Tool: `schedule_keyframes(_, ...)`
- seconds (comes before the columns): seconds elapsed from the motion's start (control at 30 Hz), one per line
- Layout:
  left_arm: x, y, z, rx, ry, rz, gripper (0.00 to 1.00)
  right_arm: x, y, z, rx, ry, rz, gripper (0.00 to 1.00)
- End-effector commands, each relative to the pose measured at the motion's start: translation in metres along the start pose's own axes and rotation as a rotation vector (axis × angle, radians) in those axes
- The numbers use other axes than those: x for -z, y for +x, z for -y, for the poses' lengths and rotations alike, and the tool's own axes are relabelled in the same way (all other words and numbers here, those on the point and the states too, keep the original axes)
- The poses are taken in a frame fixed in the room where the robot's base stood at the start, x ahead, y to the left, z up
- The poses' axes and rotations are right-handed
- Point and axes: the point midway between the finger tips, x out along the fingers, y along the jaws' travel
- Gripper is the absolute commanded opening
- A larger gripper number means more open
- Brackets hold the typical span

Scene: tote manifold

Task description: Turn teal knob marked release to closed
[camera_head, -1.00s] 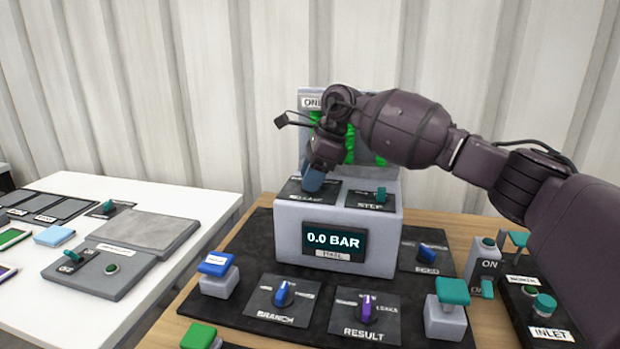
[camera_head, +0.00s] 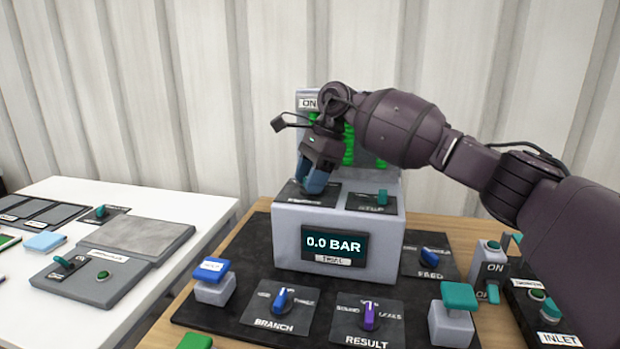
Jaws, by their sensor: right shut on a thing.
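My right gripper (camera_head: 314,182) points down onto the left plate on top of the grey box (camera_head: 290,255). Its bluish fingers are shut on the knob there, and they hide it. The plate's label is partly covered and hard to read. The knob's pointer direction cannot be seen. A second teal knob (camera_head: 382,196) stands on the plate to the right on the same box top, apart from the gripper. The box's display (camera_head: 335,243) reads 0.0 BAR. My left gripper is not in view.
In front are the blue BRANCH knob (camera_head: 280,299), the purple RESULT knob (camera_head: 369,315), a blue-capped block (camera_head: 212,270) and a teal-capped block (camera_head: 459,297). A white table (camera_head: 205,215) stands left.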

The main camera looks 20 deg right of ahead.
Motion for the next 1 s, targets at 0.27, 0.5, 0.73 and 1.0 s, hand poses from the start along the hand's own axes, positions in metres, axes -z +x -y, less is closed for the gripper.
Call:
schedule_keyframes(0.27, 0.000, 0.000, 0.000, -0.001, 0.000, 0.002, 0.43, 0.000, 0.000, 0.000, 0.000, -0.002, 0.000, 0.74)
schedule_keyframes(0.5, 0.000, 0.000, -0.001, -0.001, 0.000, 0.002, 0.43, 0.000, 0.000, 0.000, 0.000, -0.001, 0.000, 0.74)
schedule_keyframes(0.73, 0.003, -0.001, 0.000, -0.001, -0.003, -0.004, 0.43, -0.001, -0.019, 0.000, 0.004, -0.001, -0.001, 0.74)
schedule_keyframes(1.0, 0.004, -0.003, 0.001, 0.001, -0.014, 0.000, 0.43, -0.002, -0.069, 0.000, 0.005, -0.001, 0.000, 0.74)
